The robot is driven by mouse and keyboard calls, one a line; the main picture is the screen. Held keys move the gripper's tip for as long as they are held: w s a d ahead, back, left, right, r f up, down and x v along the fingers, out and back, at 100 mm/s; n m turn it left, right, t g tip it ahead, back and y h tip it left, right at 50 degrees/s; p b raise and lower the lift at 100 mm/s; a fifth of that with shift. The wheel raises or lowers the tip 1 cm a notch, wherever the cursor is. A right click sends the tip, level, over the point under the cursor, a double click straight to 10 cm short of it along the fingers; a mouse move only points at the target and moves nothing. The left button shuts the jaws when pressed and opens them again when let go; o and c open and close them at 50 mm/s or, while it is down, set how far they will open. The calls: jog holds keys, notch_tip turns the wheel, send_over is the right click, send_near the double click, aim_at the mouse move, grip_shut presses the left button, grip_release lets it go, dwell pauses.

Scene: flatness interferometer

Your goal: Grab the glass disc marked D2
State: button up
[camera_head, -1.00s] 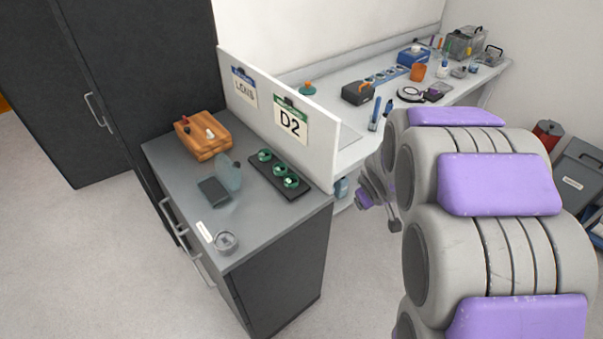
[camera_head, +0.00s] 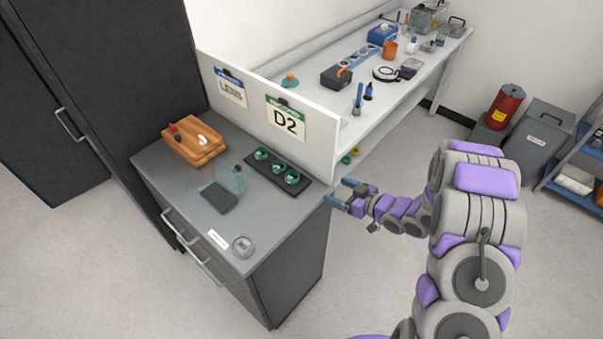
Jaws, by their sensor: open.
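A white panel at the back of a dark cabinet bears a sign reading D2 (camera_head: 286,121). Below it lies a black strip holder (camera_head: 274,175) with several green-rimmed round pieces, one of them a green ring (camera_head: 292,177). I cannot read marks on them, so I cannot tell which disc is D2. A translucent glass-like plate (camera_head: 231,178) stands upright by a dark pad (camera_head: 218,197). A clear round piece (camera_head: 243,246) lies near the cabinet's front corner. My gripper (camera_head: 337,192) is open and empty, just right of the cabinet's right edge, its blue-tipped fingers pointing left.
The grey cabinet top (camera_head: 180,188) also holds an orange wooden block (camera_head: 195,145). A LENS sign (camera_head: 230,88) hangs on the panel (camera_head: 325,125). A long white bench (camera_head: 400,100) with instruments stands behind. A red canister (camera_head: 503,105) and grey bin (camera_head: 541,133) stand at right.

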jog(key=b, duration=0.1)
send_near(294, 176)
jog(key=x, duration=0.3)
jog(key=shift+w+d+f, duration=0.1)
jog(key=shift+w+f, duration=0.05)
jog(key=shift+w, duration=0.3)
jog(key=x, duration=0.3)
jog(key=b+x, duration=0.1)
jog(key=shift+s+a, duration=0.1)
jog(key=shift+a, duration=0.45)
jog(key=shift+w+a+f, duration=0.2)
jog(key=shift+w+a, duration=0.15)
jog(key=shift+a, duration=0.05)
jog(key=shift+c, duration=0.2)
jog(key=c, duration=1.1)
jog(key=shift+r, duration=0.1)
